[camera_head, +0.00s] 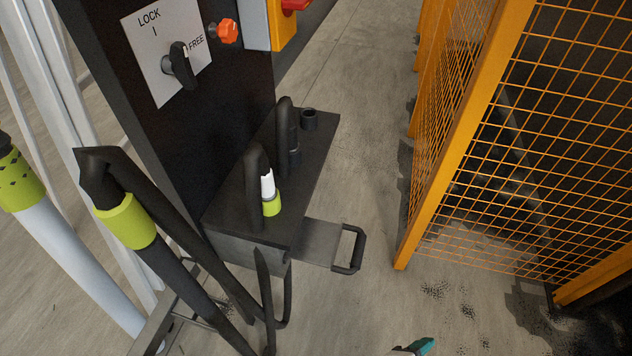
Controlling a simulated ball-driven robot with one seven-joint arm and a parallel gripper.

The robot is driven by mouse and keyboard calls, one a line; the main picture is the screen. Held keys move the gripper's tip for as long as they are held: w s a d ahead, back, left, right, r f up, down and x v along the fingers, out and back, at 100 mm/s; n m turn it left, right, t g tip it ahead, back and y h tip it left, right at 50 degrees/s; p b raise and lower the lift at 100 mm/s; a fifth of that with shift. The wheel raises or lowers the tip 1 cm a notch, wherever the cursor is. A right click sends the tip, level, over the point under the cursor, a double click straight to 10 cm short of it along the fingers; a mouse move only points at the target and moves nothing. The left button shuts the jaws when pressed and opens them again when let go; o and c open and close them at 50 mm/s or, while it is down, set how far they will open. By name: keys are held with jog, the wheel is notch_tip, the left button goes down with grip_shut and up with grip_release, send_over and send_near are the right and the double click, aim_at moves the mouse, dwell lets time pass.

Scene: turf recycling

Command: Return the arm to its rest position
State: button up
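My gripper cannot be made out in the head view, and no arm link shows clearly. A small teal and pale piece (418,347) shows at the bottom edge, mostly cut off; I cannot tell what it is. No object is seen held.
A black cabinet has a LOCK/FREE switch (180,65) and an orange-red knob (228,31). Its ledge (315,150) holds black hooked parts and a white-and-lime piece (269,190). A handle (350,250) juts right. Lime-banded tubes (127,222) stand left, orange mesh fencing (460,130) right. Floor between is clear.

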jog(key=s+d+r+m+g+y, duration=0.2)
jog(key=m+y, duration=0.3)
jog(key=m, duration=0.3)
jog(key=s+d+r+m+g+y+p, duration=0.1)
jog(key=s+m+y, duration=0.3)
jog(key=m, duration=0.5)
jog(key=shift+s+d+r+g+y+p, duration=0.35)
jog(key=shift+d+r+g, duration=0.2)
jog(key=shift+d, duration=0.3)
